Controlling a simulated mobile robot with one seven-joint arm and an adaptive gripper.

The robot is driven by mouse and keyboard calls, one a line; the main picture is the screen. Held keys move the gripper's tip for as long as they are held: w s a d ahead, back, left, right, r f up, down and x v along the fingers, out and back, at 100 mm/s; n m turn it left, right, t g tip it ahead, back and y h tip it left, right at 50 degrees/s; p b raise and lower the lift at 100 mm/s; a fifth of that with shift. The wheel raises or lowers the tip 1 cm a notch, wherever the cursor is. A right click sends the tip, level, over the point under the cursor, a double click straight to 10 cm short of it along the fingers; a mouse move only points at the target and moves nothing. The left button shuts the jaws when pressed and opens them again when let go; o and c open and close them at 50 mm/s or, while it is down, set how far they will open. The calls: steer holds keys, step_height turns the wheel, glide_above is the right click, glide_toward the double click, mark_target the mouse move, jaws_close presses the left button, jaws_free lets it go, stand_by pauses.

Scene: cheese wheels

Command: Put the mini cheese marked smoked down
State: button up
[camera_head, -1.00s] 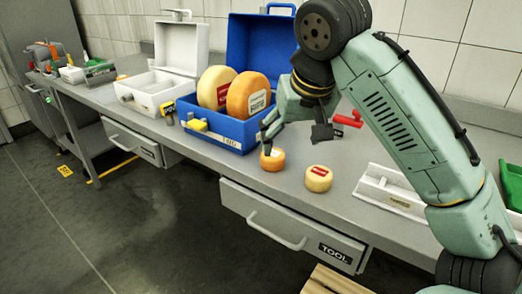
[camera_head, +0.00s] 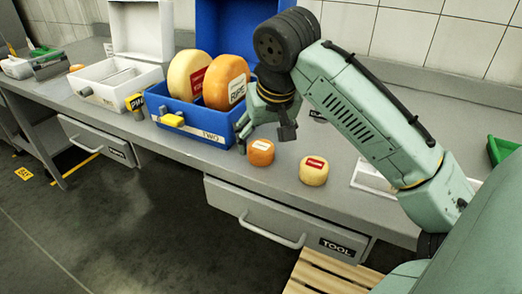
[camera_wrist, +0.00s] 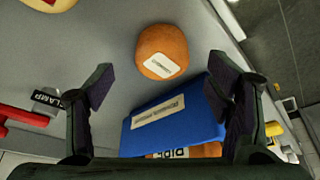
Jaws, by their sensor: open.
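The small orange mini cheese (camera_head: 260,152) stands on the grey counter in front of the blue case. The wrist view shows it from above as an orange round (camera_wrist: 162,50) with a white label, whose print is too small to read surely. My gripper (camera_head: 264,139) is open and empty, just behind the cheese and beside the case. In the wrist view its two fingers (camera_wrist: 160,88) stand wide apart, with the cheese beyond their tips and nothing between them. The cheese is apart from the fingers there.
A yellow mini cheese with a red label (camera_head: 314,172) stands to the right. The blue case (camera_head: 205,133) holds two large wheels, yellow (camera_head: 181,76) and orange (camera_head: 218,92). A white case (camera_head: 92,91) is further left. The wrist view shows a red clamp (camera_wrist: 25,115).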

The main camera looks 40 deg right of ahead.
mark_target(262, 147)
steer(key=x, duration=0.4)
steer(key=shift+a+f+p, duration=0.1)
steer(key=shift+a+p, duration=0.05)
steer(key=shift+p, duration=0.15)
steer(key=shift+c, duration=0.4)
steer(key=c, duration=1.3)
steer(key=shift+c, duration=0.2)
